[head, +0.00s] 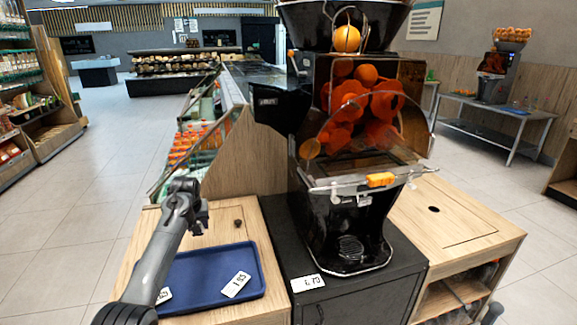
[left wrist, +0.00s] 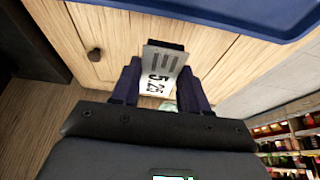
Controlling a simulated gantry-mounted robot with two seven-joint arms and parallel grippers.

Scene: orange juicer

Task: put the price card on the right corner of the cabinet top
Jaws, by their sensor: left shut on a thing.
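My left gripper (head: 187,200) is above the back left part of the light wood cabinet top (head: 222,225), behind the blue tray. In the left wrist view, the left gripper (left wrist: 158,72) is shut on a price card (left wrist: 160,68) reading 5.25, held between its two fingers. That card cannot be made out in the head view. Another price card (head: 307,283) lies on the front left corner of the black cabinet top (head: 400,262), under the juicer.
The blue tray (head: 205,251) holds a white card (head: 236,284) and another partly hidden by my left arm. The tall juicer (head: 345,190) stands right of the tray. A wood counter (head: 455,225) right of it has a clear top.

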